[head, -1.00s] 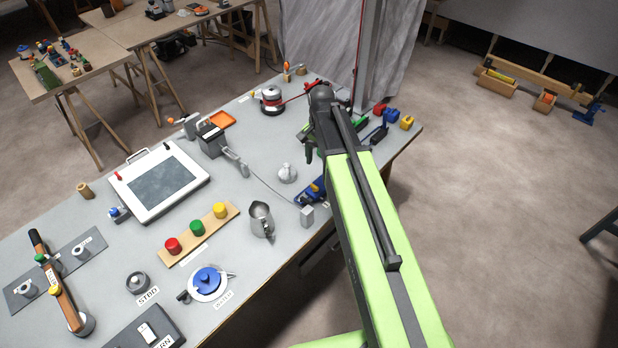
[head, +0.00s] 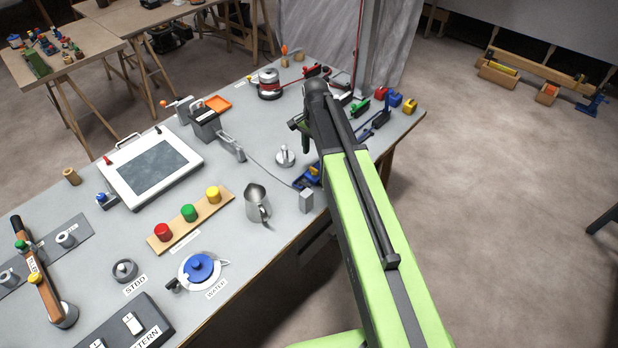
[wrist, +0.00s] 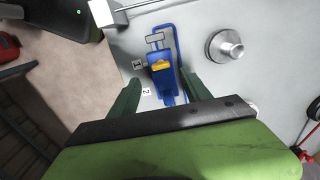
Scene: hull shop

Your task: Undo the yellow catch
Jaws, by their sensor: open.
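A blue latch with a yellow piece on it (wrist: 161,66) lies near the bench's front edge in the wrist view. It also shows in the head view (head: 311,176), partly hidden by my arm. A blue wire-like loop and a pale bracket lie at its far end. My gripper (wrist: 163,90) is open and empty. Its two dark green fingers appear on either side of the latch's lower end in the wrist view. I cannot tell their height above it. In the head view my gripper (head: 304,137) hangs over the bench, mostly hidden by my arm.
A grey metal knob (wrist: 226,47) stands right of the latch, and a grey block (head: 306,201) in front of it. Red, blue and yellow (head: 410,105) blocks sit at the bench's right corner. A metal jug (head: 257,203) stands to the left.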

